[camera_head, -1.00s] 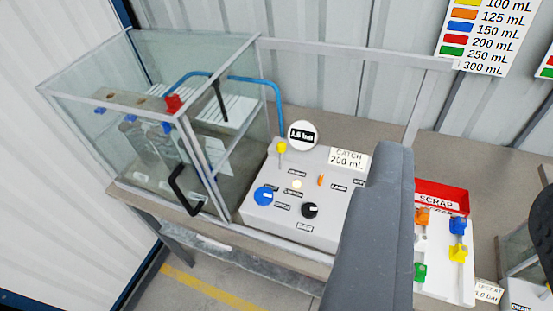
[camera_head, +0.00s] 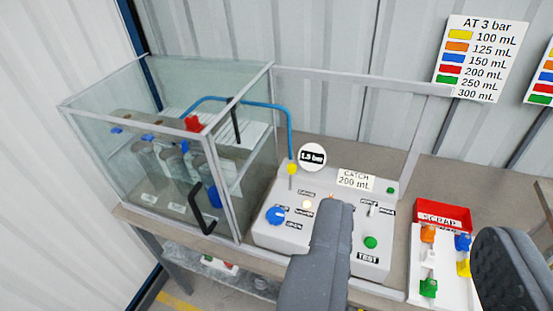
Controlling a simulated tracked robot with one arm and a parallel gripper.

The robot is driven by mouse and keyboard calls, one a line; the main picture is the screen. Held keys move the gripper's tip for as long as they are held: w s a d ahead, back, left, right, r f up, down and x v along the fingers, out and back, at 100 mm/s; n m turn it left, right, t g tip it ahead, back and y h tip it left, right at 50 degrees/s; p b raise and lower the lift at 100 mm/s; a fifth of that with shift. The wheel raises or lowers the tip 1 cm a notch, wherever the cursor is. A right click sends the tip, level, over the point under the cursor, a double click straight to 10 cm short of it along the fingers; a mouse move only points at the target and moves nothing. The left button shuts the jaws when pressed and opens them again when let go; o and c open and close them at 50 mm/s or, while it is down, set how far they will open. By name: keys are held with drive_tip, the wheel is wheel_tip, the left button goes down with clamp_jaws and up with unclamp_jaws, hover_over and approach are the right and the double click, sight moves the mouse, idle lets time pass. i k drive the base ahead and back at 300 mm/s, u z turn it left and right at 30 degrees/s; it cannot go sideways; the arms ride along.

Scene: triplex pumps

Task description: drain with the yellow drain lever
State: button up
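The yellow drain lever (camera_head: 292,169) stands on a short stem at the back left of the grey control panel (camera_head: 270,238). A round white gauge (camera_head: 312,157) beside it appears to read 1.5 bar. My gripper (camera_head: 412,222) is open and empty, its two dark grey fingers wide apart at the lower right of the lever. The left finger covers the middle of the panel. Neither finger touches the lever.
A glass tank (camera_head: 170,150) with a black handle (camera_head: 200,212) stands left of the panel. A blue hose (camera_head: 289,125) runs from it behind the lever. A blue knob (camera_head: 275,215) and green button (camera_head: 370,242) are on the panel. A red scrap tray (camera_head: 442,216) is right.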

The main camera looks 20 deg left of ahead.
sight(291, 167)
drive_tip(key=u, duration=0.1)
drive_tip(key=i, duration=1)
drive_tip(key=z, duration=0.2)
